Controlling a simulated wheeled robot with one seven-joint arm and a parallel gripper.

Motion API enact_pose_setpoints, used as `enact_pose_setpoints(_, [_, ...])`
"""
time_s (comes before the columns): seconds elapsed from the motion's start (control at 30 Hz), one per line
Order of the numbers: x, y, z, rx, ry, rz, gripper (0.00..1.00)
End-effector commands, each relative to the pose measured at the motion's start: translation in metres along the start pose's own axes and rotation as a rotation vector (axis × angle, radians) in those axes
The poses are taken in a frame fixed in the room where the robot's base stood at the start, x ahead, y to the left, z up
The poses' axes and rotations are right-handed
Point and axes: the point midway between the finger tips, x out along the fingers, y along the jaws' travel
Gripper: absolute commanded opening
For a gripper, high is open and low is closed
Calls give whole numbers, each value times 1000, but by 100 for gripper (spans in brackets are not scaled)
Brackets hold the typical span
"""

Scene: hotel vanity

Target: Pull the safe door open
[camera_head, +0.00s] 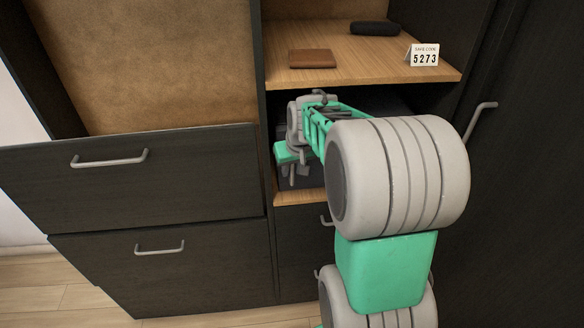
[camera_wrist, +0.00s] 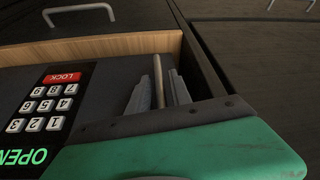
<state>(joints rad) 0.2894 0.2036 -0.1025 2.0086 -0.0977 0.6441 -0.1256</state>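The dark safe (camera_head: 380,101) sits in the cubby under the wooden shelf; my arm hides most of its front in the head view. A light bar handle (camera_wrist: 158,82) stands on the door. My gripper (camera_wrist: 160,88) is at the door, one finger on each side of the handle, with narrow gaps showing. It also shows in the head view (camera_head: 291,168). The door looks closed.
The shelf (camera_head: 434,76) above holds a brown wallet (camera_head: 312,58), a dark case (camera_head: 375,28) and a card (camera_head: 424,55) reading 5273. Closed drawers (camera_head: 130,185) with bar handles lie left and below. A dark cabinet door with a handle (camera_head: 480,118) stands right. The cubby walls are close around my gripper.

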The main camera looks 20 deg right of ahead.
Motion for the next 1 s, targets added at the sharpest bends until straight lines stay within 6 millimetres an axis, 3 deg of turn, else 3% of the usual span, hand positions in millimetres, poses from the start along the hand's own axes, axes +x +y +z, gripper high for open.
enact_pose_setpoints(0.3, [0, 0, 0, 0, 0, 0, 0])
enact_pose_setpoints(1.0, [0, 0, 0, 0, 0, 0, 0])
